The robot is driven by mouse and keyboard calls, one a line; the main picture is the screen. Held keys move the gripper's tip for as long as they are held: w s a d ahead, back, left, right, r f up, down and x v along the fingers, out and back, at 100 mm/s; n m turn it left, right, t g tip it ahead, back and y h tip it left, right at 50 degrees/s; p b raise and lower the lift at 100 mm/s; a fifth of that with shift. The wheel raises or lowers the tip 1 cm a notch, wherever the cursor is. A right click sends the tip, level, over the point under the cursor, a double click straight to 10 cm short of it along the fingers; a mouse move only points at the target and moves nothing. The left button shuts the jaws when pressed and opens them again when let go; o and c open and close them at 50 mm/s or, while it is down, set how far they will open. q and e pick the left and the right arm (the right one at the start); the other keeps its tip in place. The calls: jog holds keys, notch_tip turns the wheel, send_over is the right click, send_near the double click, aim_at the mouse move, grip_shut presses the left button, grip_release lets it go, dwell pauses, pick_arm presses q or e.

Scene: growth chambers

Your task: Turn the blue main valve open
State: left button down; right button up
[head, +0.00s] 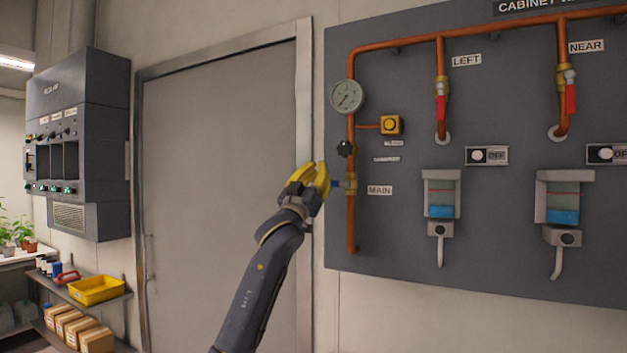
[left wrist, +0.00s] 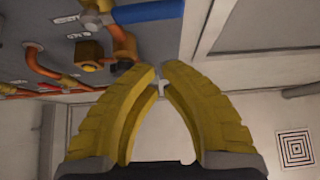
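The main valve sits low on the copper riser beside the MAIN label in the head view; its brass body (head: 351,184) shows, with a bit of its blue handle (head: 338,184) pointing left toward my gripper. In the left wrist view the blue handle (left wrist: 150,12) crosses the top, beyond the fingertips. My left gripper (head: 320,168) is just left of the valve, in front of the door frame. Its yellow fingers (left wrist: 160,72) converge with their tips nearly together and nothing held between them. The handle is apart from the fingers in the wrist view. My right gripper is not in view.
The grey panel carries a gauge (head: 347,96), a yellow button box (head: 390,125), a black knob (head: 346,149) and two red-handled valves (head: 441,107) (head: 570,100). A closed door (head: 215,200) stands left. A shelf with a yellow tray (head: 96,290) is far left.

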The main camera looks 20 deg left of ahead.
aim_at(334, 184)
pick_arm(q)
jog(key=shift+w+d+f, duration=0.15)
jog(key=shift+w+f, duration=0.1)
jog(key=shift+w, duration=0.7)
jog(key=shift+w+d+f, duration=0.1)
jog(key=shift+w+f, duration=0.1)
jog(key=shift+w, duration=0.75)
